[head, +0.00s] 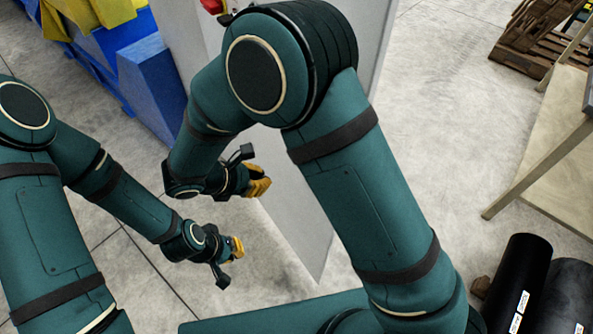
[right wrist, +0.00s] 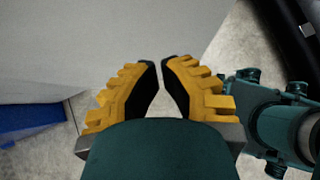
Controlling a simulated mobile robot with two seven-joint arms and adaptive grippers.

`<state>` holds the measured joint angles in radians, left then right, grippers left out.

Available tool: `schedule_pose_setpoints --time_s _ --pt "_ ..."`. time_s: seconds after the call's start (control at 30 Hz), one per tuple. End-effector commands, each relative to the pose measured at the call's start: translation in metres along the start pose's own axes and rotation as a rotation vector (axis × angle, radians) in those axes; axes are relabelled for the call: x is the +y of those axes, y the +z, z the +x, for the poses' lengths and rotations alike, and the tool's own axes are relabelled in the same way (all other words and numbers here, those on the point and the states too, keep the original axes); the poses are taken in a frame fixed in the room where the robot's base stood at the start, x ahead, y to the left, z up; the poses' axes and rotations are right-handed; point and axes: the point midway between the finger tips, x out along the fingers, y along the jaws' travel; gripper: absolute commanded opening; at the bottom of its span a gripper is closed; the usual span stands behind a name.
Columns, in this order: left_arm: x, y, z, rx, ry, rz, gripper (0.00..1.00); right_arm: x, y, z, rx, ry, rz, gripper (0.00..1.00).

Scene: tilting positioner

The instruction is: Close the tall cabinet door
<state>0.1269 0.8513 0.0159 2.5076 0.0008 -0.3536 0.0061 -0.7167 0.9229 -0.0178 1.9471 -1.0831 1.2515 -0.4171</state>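A tall pale grey panel (head: 283,211), the cabinet or its door, stands upright behind my right arm in the head view. My arm hides much of it, and I cannot tell how far the door is open. The panel also fills the upper left of the right wrist view (right wrist: 80,40). My right gripper (head: 260,182) is in front of the panel's left part; contact is not clear. In the right wrist view its fingertips (right wrist: 160,63) nearly meet, with nothing between them. My left gripper (head: 238,247) is lower, over the floor, left of the panel's bottom corner; its fingers are too small to judge.
Blue bins (head: 152,88) with yellow items stand at the upper left. A wooden pallet (head: 533,42) and a table (head: 555,140) are at the right. Concrete floor (head: 440,130) is clear right of the panel.

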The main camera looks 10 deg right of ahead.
Motion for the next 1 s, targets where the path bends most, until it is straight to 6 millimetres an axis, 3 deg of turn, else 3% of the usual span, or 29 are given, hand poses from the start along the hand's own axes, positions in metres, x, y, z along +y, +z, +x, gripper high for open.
schedule_pose_setpoints --time_s 0.17,0.6,0.73,1.0 --pt "-0.002 0.001 0.003 -0.003 0.000 0.000 0.00 0.000 0.000 0.020 -0.007 -0.002 -0.002 0.00" --pt "-0.006 0.005 0.015 -0.011 0.001 0.003 0.00 -0.001 0.002 0.104 -0.004 -0.003 -0.001 0.00" --pt "-0.006 0.005 0.016 -0.010 0.001 0.003 0.00 -0.001 0.017 0.116 -0.003 -0.002 0.002 0.00" --pt "-0.006 0.005 0.017 -0.009 0.001 0.003 0.00 0.000 0.028 0.127 -0.003 0.000 0.000 0.00"
